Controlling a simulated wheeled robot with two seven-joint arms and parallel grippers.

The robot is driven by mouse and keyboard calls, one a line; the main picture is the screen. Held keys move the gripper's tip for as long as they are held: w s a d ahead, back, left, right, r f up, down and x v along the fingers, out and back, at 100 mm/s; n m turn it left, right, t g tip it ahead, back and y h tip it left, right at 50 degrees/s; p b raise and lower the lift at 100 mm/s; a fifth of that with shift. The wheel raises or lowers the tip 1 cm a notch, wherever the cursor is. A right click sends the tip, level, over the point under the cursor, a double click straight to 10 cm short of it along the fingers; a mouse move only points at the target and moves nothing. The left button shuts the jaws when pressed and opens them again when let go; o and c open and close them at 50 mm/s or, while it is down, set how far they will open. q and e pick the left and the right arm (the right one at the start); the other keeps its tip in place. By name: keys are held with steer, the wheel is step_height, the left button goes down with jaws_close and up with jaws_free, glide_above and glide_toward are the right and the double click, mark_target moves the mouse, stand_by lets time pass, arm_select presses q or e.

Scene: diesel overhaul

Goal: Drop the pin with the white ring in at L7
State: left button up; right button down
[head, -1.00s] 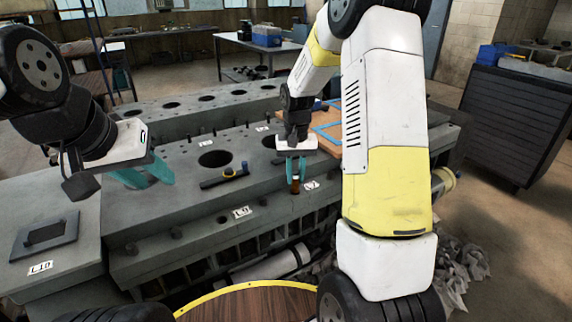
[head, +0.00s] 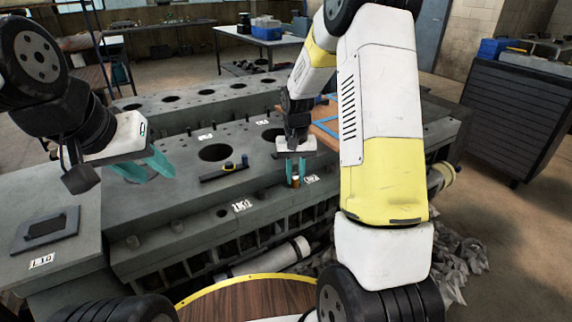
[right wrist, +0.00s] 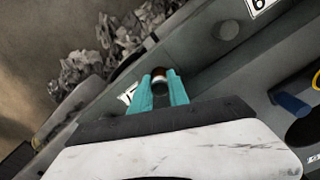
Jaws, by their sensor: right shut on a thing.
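My right gripper (head: 296,168) is shut on a small brown pin (head: 295,183) with a pale ring near its top. It holds the pin upright at the front edge of the engine block (head: 190,200), beside the L7 label (head: 312,179). In the right wrist view the pin (right wrist: 160,76) shows between the teal fingertips, and a label (right wrist: 127,95) is partly hidden behind them. The pin's lower end and any hole under it cannot be made out. My left gripper (head: 148,168) is open and empty above the left part of the block.
Several short studs stand along the front ledge. A flat dark plate (head: 46,229) lies at the left. A wooden board (head: 324,122) is behind my right gripper.

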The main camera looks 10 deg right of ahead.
steer(key=shift+f, duration=0.1)
stand_by(0.3)
steer(key=shift+f, duration=0.45)
steer(key=c, duration=0.8)
jaws_free()
steer(key=shift+r, duration=0.1)
steer(key=shift+r, duration=3.45)
